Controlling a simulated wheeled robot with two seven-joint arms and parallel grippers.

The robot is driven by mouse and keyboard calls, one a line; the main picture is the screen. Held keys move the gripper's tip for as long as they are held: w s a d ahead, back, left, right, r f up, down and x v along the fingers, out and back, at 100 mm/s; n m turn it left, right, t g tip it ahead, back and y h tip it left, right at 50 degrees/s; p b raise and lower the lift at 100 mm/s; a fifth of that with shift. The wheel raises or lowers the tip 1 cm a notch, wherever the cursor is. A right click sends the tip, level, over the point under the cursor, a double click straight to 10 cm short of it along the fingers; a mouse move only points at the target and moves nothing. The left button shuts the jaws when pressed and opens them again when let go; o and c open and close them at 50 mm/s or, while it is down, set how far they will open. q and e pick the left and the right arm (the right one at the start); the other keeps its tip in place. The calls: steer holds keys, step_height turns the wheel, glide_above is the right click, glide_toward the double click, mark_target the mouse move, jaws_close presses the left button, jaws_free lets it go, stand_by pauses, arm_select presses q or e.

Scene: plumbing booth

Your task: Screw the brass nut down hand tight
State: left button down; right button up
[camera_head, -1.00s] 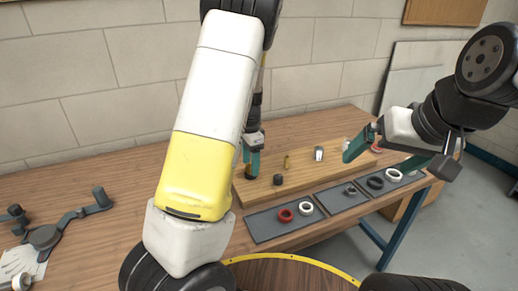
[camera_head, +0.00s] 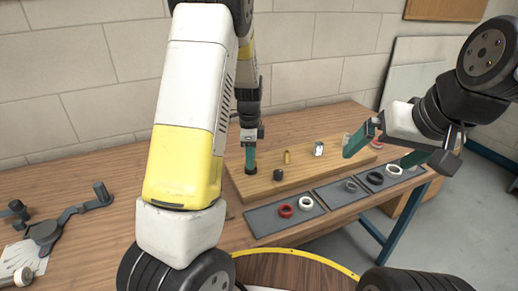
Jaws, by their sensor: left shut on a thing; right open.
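A wooden board (camera_head: 303,173) lies on the workbench with several small fittings in a row. A small upright brass piece (camera_head: 287,157) stands on it; I cannot tell whether this is the brass nut. My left gripper (camera_head: 250,160) points straight down at the board's left end, left of the brass piece. Its teal fingers are shut on a small dark-looking thing (camera_head: 250,170) at board level, mostly hidden by the fingers. My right gripper (camera_head: 376,158) is open and empty, with its fingers wide apart above the board's right end.
A dark fitting (camera_head: 278,175) and a chrome fitting (camera_head: 319,149) stand on the board. Grey trays (camera_head: 270,224) in front hold red, white, grey and black rings. A grey three-armed tool (camera_head: 62,222) lies at the left. My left arm hides part of the bench.

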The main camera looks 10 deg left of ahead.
arm_select(q)
steer(key=m, duration=0.6)
steer(key=shift+f, duration=0.1)
steer(key=m, duration=0.6)
steer(key=shift+f, duration=0.1)
steer(key=shift+c, duration=0.7)
jaws_free()
steer(key=shift+r, duration=2.5)
